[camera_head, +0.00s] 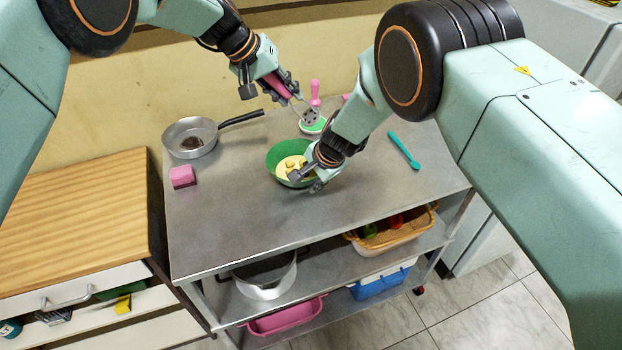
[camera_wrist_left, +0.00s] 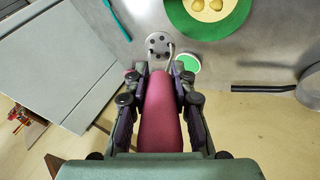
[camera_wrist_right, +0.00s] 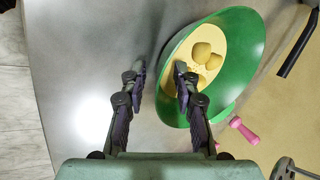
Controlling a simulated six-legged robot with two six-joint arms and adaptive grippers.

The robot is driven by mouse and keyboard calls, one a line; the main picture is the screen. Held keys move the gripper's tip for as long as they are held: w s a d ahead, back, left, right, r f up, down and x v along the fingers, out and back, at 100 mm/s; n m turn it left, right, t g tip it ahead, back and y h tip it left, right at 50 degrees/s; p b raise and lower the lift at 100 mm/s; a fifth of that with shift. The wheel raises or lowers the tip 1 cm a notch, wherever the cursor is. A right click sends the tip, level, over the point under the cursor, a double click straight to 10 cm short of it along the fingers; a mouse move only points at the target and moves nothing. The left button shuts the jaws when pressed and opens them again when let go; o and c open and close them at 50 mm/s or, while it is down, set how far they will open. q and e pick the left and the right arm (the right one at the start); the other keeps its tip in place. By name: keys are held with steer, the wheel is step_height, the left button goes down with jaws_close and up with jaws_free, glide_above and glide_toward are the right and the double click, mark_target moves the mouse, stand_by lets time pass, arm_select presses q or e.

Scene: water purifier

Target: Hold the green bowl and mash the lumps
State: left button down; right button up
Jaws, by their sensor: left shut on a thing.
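The green bowl (camera_head: 279,157) stands on the metal table and holds yellow mash with several lumps (camera_head: 291,164). It also shows in the right wrist view (camera_wrist_right: 250,45). My left gripper (camera_head: 285,88) is shut on the pink handle of a masher (camera_wrist_left: 162,115). The masher's perforated metal head (camera_head: 310,117) hangs behind the bowl, apart from it. My right gripper (camera_head: 313,176) is at the bowl's near right rim. In the right wrist view its fingers (camera_wrist_right: 160,78) are apart, one inside the bowl over the mash and one outside the wall.
A pan (camera_head: 190,138) with a black handle and a pink sponge (camera_head: 182,176) are on the left. A pink-handled tool with a green-and-white base (camera_head: 312,125) stands behind the bowl. A teal spoon (camera_head: 404,150) lies on the right. The table's front is clear.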

steer(key=shift+w+d+f, duration=0.15)
steer(key=shift+f, duration=0.15)
steer(key=shift+c, duration=0.3)
steer(key=c, duration=0.5)
jaws_close()
stand_by(0.7)
